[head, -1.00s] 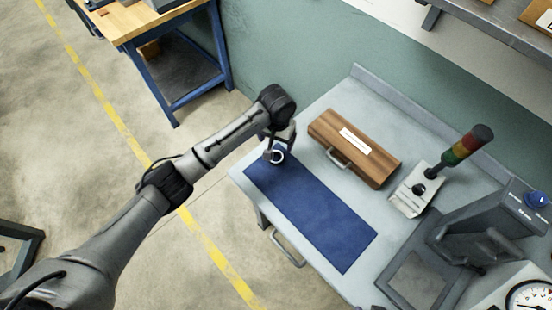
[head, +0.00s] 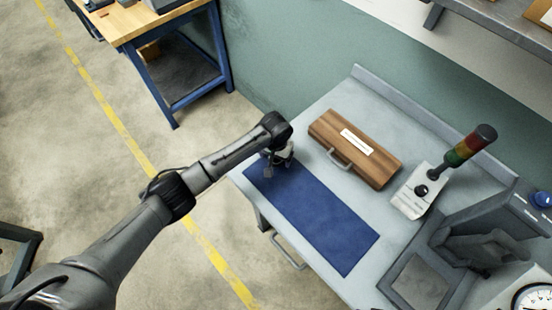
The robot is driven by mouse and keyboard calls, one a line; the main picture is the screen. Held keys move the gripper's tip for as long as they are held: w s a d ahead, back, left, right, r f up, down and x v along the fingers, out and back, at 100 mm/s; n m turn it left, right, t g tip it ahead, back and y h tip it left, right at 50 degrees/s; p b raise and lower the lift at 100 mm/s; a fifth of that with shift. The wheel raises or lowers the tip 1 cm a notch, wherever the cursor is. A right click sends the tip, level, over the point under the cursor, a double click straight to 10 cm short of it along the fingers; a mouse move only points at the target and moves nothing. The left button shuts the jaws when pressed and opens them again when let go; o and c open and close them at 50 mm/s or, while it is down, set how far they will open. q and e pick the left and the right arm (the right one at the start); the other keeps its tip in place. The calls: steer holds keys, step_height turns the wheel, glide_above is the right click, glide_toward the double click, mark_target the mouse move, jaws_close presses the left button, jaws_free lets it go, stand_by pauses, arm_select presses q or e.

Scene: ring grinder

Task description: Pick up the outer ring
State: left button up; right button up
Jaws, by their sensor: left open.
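My left gripper (head: 278,168) reaches down over the far left end of the blue mat (head: 315,217), on the grey workbench. Its fingers are open and low, close to the mat. The outer ring is not clearly visible; it appears hidden by the gripper and wrist, so I cannot tell whether the fingers are around it or beside it. My right gripper is out of view.
A wooden case (head: 354,148) with a handle lies just right of the gripper. A signal light (head: 470,146) on a switch box (head: 413,190) and a grey machine (head: 485,240) stand further right. Most of the mat is clear.

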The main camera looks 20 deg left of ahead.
arm_select(q)
steer(key=shift+f, duration=0.15)
steer(key=shift+c, duration=0.4)
steer(key=c, duration=0.9)
steer(key=shift+c, duration=0.5)
